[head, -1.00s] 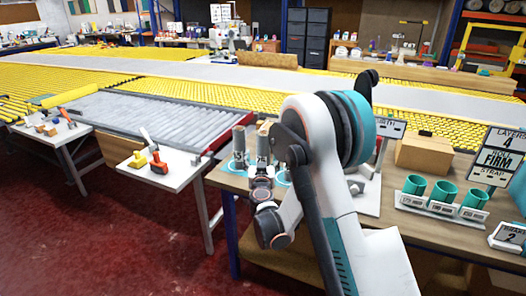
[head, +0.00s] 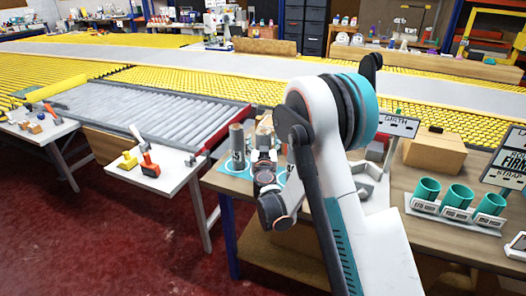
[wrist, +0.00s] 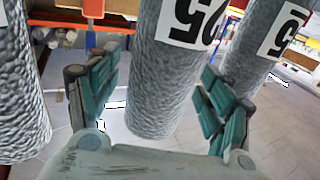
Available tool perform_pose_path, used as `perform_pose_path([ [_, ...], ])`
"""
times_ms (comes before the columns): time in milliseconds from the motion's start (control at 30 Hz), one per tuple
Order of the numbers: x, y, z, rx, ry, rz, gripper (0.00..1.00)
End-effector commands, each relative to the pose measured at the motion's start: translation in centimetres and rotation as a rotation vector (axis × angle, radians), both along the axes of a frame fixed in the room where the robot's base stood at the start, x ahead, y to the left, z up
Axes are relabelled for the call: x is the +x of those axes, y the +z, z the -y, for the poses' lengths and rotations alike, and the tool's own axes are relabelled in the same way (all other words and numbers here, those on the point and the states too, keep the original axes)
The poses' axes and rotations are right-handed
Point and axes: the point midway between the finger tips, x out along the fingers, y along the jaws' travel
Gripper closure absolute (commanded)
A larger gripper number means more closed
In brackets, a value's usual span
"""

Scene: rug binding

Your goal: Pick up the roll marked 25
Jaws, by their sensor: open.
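In the wrist view, a grey textured roll (wrist: 165,85) with a white label fills the space between the jaws. In the head view, a grey roll (head: 237,147) stands upright on the bench beside my gripper (head: 264,160), which hides part of the group.
The wooden bench (head: 400,245) also holds teal cups (head: 427,189) in a grey holder, a cardboard box (head: 434,153) and signs at right. A white side table (head: 165,178) with tools stands at left. Red floor lies free in front.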

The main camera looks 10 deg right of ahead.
Motion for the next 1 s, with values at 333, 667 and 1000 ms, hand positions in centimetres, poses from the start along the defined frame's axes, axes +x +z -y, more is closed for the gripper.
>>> perform_pose_path([
  [333, 0.0, 0.0, 0.0, 0.0, 0.0, 0.0, 0.78],
  [667, 0.0, 0.3, 0.0, 0.0, 0.0, 0.0, 0.78],
  [1000, 0.0, 5.2, 0.0, 0.0, 0.0, 0.0, 0.78],
])
